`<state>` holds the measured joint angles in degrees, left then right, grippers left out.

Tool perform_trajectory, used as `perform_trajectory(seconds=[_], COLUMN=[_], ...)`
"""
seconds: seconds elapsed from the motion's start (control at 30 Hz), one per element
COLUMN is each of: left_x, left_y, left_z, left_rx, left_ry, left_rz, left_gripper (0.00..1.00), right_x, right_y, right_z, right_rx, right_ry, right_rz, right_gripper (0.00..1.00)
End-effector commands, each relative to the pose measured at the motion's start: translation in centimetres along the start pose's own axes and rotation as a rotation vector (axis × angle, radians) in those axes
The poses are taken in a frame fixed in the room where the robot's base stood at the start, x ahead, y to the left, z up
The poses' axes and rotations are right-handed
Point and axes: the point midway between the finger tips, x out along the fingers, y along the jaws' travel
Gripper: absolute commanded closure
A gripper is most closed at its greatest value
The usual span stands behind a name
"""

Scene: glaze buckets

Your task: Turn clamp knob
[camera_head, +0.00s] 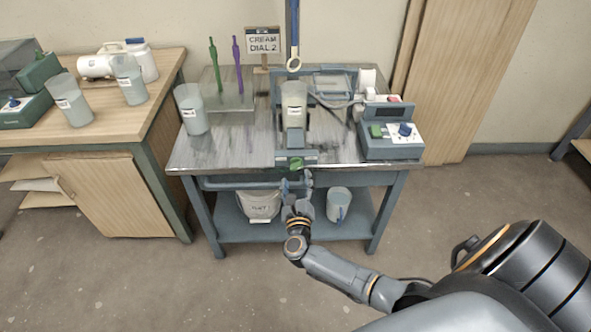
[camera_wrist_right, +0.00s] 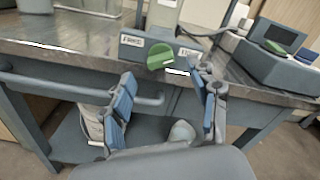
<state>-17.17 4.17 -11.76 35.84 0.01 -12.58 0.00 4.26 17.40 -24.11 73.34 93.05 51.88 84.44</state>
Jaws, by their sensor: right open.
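The clamp knob is a green round knob (camera_head: 296,164) at the front edge of the grey metal table. In the right wrist view the green knob (camera_wrist_right: 160,57) sits between two small white labels, ahead of the fingertips. My right gripper (camera_head: 297,184) is just below and in front of the knob. In the right wrist view its two blue-padded fingers (camera_wrist_right: 169,85) are spread apart with nothing between them, not touching the knob. Behind the knob a pale cup (camera_head: 293,95) stands upright in the clamp stand. My left gripper is not in view.
A control box (camera_head: 390,148) with a blue dial stands right of the clamp. A cup (camera_head: 191,112) stands at the table's left. A rail (camera_head: 235,184) runs below the front edge. Buckets (camera_head: 259,207) (camera_head: 339,205) stand on the lower shelf. A sign (camera_head: 264,41) reads "CREAM DIAL 2".

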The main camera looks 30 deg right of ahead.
Motion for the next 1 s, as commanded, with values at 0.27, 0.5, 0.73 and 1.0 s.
perform_trajectory(seconds=[0.27,0.5,0.73,1.0], left_x=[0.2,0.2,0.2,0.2], left_y=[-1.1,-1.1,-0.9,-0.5], left_z=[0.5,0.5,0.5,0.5], left_rx=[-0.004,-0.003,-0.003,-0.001], left_ry=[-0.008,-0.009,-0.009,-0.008], left_rz=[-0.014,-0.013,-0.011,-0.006], left_gripper=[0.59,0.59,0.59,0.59], right_x=[4.3,5.3,5.2,5.2], right_y=[0.1,0.0,0.0,0.0], right_z=[0.0,0.0,0.0,0.0], right_rx=[-0.003,-0.001,-0.001,-0.001], right_ry=[-0.002,0.0,0.0,0.0], right_rz=[0.001,0.001,0.001,0.001], right_gripper=[0.4,0.4,0.48,0.94])
